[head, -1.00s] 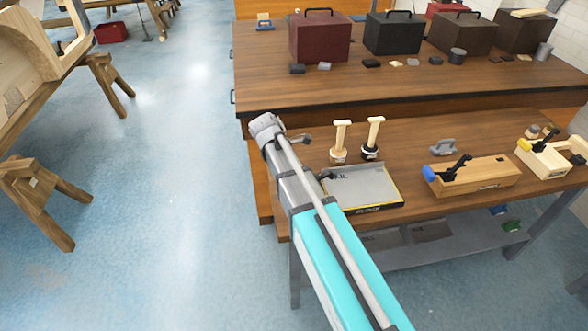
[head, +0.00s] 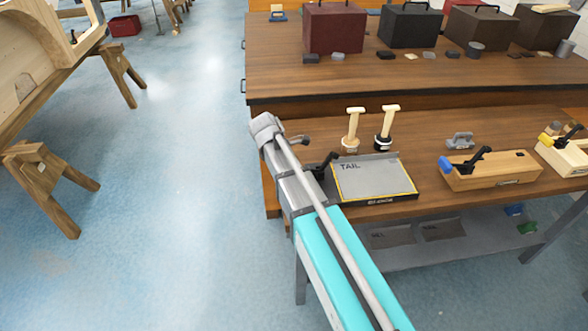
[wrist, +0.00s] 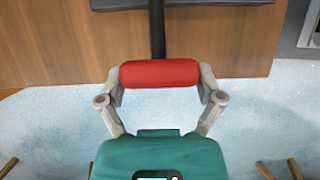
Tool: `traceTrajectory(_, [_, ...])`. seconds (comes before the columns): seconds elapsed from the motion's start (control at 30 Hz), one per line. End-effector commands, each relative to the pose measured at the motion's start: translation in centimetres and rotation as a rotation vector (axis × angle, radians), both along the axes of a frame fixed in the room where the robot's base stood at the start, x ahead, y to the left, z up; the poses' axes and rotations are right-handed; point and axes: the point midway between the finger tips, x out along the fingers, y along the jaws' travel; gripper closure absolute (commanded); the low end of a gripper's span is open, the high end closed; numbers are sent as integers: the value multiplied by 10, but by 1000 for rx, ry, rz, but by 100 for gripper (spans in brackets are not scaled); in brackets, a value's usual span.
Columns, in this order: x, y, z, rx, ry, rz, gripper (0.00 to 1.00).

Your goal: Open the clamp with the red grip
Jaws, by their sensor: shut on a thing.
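In the wrist view the red grip (wrist: 160,73) is a short red cylinder lying crosswise between the two fingers of my gripper (wrist: 160,82). The fingers are shut on its two ends. A black bar (wrist: 157,30) runs from the grip up to the wooden bench edge. In the head view my arm crosses the picture and hides the red grip and my fingertips. A small black part (head: 322,164) shows just right of my arm, beside the tray; I cannot tell whether it belongs to this clamp.
A grey tray marked TAIL (head: 372,178) lies on the front bench. Wooden-handled stamps (head: 385,127) stand behind it. A wooden block with a blue-gripped clamp (head: 492,172) is to the right. Boxes stand on the rear bench (head: 350,80).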

Motion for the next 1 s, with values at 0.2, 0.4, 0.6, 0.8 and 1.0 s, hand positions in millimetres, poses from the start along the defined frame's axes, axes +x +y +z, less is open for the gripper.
traceTrajectory(0.2, [0, 2, -2, 6, 2, 1, 75])
traceTrajectory(0.4, [0, 1, -2, 6, 2, 1, 76])
traceTrajectory(0.6, [0, 1, -2, 4, 1, 0, 0])
traceTrajectory(0.8, [0, 0, -2, 2, 1, -1, 0])
traceTrajectory(1.0, [0, -1, -2, 1, 1, -1, 0])
